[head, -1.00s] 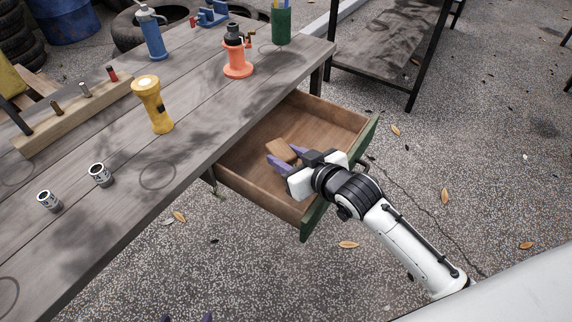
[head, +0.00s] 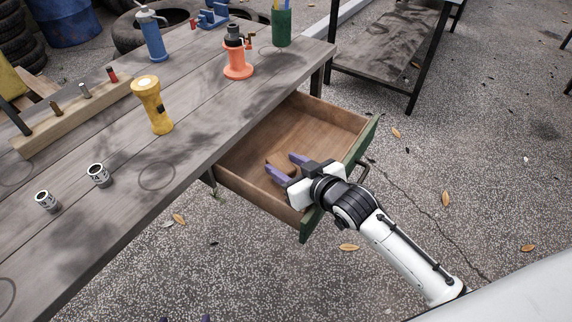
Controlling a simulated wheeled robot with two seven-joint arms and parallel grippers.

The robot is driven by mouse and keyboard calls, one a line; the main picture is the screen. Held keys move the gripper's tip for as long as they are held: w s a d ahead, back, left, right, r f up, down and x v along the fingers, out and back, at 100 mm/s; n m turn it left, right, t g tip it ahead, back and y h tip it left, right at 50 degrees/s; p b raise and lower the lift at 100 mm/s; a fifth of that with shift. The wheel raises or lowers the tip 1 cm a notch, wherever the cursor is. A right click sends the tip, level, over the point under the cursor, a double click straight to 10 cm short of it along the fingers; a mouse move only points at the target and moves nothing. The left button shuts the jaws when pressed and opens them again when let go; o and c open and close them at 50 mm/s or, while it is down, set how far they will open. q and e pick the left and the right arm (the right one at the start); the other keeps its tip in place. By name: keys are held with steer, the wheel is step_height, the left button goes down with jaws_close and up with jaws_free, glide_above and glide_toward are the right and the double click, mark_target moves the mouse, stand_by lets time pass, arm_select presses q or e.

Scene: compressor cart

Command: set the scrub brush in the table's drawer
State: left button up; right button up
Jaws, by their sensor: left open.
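My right gripper (head: 284,167) reaches down into the open drawer (head: 330,119) of the table (head: 113,148). A small brown block, which I take for the scrub brush (head: 279,163), is between its two purple fingers, low over or on the wooden drawer floor. The fingers are apart by about the brush's width and appear closed on it. They hide part of the brush, and I cannot tell whether it touches the floor. Only the purple fingertips of my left gripper (head: 188,319) show at the bottom edge, clear of the table.
On the tabletop stand a yellow flashlight (head: 152,105), two small cans (head: 98,175), an orange object (head: 237,62), a blue bottle (head: 152,36), a green cup (head: 281,26) and a wooden rack (head: 75,120). The drawer's green front (head: 312,222) is beside my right wrist. The far drawer floor is clear.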

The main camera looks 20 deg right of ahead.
steer(key=shift+o, duration=0.9)
steer(key=shift+s+f, duration=0.35)
steer(key=shift+f, duration=0.5)
steer(key=shift+r, duration=0.25)
steer(key=r+p+v, duration=0.1)
steer(key=p+v, duration=0.1)
steer(key=v, duration=1)
steer(key=shift+w+r, duration=0.2)
steer(key=shift+w, duration=0.05)
